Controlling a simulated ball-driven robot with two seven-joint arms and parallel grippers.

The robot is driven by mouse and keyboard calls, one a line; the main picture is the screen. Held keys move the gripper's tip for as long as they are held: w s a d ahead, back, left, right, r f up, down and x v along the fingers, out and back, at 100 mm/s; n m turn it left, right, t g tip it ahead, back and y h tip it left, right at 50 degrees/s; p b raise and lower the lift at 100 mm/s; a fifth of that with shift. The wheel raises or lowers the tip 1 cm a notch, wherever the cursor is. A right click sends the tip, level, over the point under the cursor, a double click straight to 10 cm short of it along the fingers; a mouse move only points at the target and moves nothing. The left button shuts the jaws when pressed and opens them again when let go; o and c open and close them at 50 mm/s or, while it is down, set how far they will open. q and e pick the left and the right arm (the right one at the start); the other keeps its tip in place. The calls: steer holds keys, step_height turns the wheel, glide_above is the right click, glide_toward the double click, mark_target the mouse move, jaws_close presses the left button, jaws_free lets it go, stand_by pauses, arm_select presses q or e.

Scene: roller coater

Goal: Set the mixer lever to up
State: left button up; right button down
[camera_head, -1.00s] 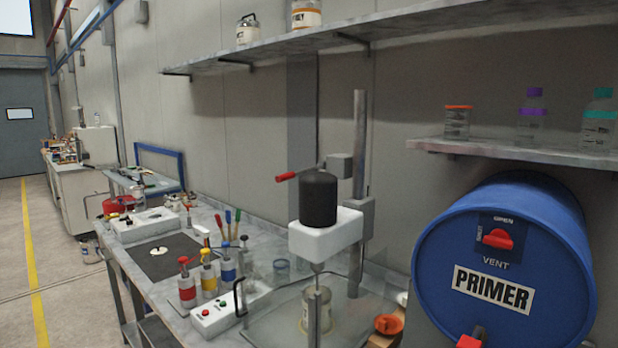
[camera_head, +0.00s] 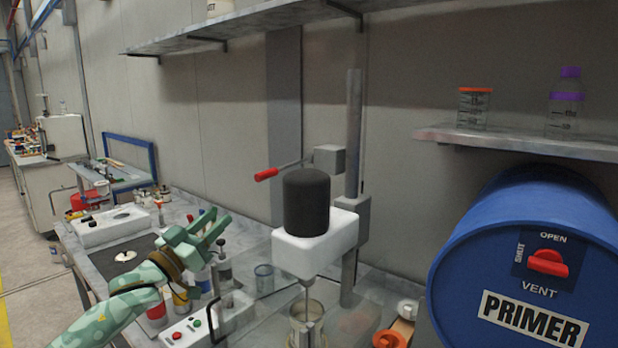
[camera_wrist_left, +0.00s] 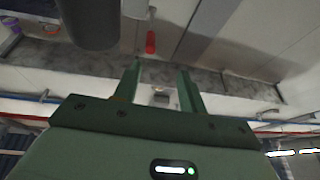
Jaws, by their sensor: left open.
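The mixer (camera_head: 318,240) stands on the bench, a white head with a black motor on top and a grey post behind. Its lever, a thin rod with a red grip (camera_head: 266,174), reaches left from a grey block on the post, sloping slightly down to the grip. My left gripper (camera_head: 218,222) is open and empty, lower left of the red grip and apart from it. In the left wrist view the red grip (camera_wrist_left: 150,42) shows beyond the two open fingers (camera_wrist_left: 160,80), with the dark motor (camera_wrist_left: 88,20) to its left. My right gripper is not in view.
A shelf (camera_head: 250,30) runs above the mixer. The space around the lever grip looks free.

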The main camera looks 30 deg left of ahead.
arm_select(q)
steer(key=d+h, duration=0.1)
steer(key=d, duration=0.1)
steer(key=n, duration=0.1)
glide_toward(270, 171)
steer(key=x, duration=0.8)
steer(key=shift+w+a+f, duration=0.15)
steer(key=shift+w+a, duration=0.2)
steer(key=shift+w, duration=0.15)
jaws_close()
